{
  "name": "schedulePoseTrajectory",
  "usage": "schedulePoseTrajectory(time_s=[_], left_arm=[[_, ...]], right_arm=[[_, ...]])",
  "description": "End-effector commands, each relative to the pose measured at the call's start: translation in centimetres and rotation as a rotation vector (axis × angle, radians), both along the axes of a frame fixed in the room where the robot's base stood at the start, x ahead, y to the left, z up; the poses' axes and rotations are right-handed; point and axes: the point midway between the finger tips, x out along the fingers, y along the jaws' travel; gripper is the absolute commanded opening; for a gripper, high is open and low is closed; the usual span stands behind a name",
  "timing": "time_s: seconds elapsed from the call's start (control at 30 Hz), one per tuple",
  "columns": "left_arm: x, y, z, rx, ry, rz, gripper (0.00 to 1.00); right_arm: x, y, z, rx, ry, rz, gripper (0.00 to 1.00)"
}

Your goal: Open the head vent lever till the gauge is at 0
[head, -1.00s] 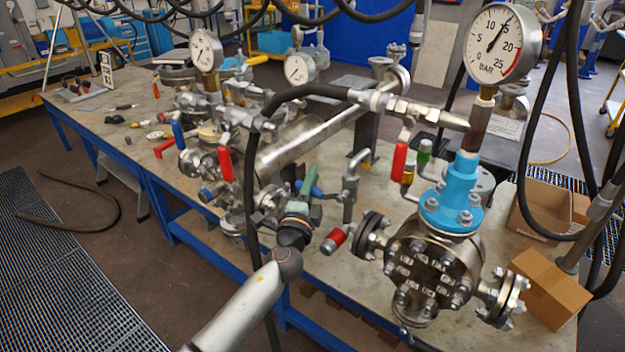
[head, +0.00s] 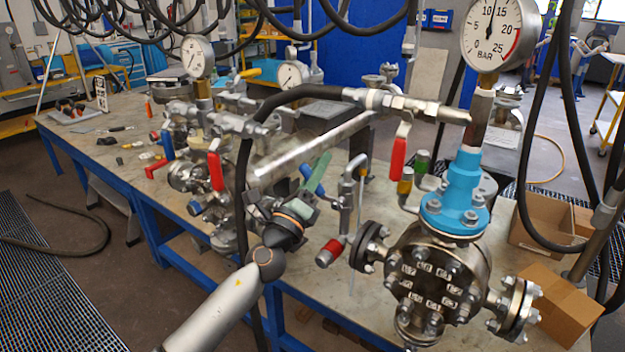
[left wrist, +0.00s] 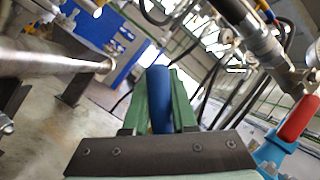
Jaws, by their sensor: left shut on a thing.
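The large round pressure gauge (head: 497,34), marked BAR, stands above the blue vessel neck (head: 459,190) at the right of the head view. Its needle points nearly straight up, between 10 and 15. My left gripper (head: 316,172), with green fingers, is shut on a blue lever handle (head: 308,174) beside a bent metal pipe (head: 349,195). In the left wrist view the blue handle (left wrist: 160,100) lies between the green fingers (left wrist: 160,78). The lever's pivot is hidden. My right gripper is not in view.
A red lever (head: 399,157) hangs under the hose fitting left of the gauge. A thick black hose (head: 290,101) arches over my left gripper's area. A flanged vessel (head: 436,273) stands close on the right. Cardboard boxes (head: 560,303) sit at the right edge.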

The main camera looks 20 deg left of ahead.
Motion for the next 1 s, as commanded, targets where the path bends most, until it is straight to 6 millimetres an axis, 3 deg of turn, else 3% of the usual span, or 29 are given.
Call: schedulePoseTrajectory(time_s=[0.6, 1.0], left_arm=[[-1.4, -3.9, 1.8, 0.524, -0.190, -0.001, 0.00], [-1.9, -5.3, 1.8, 0.699, -0.253, -0.003, 0.00]], right_arm=[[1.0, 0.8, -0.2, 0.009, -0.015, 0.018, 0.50], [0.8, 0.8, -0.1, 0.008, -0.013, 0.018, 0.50]])
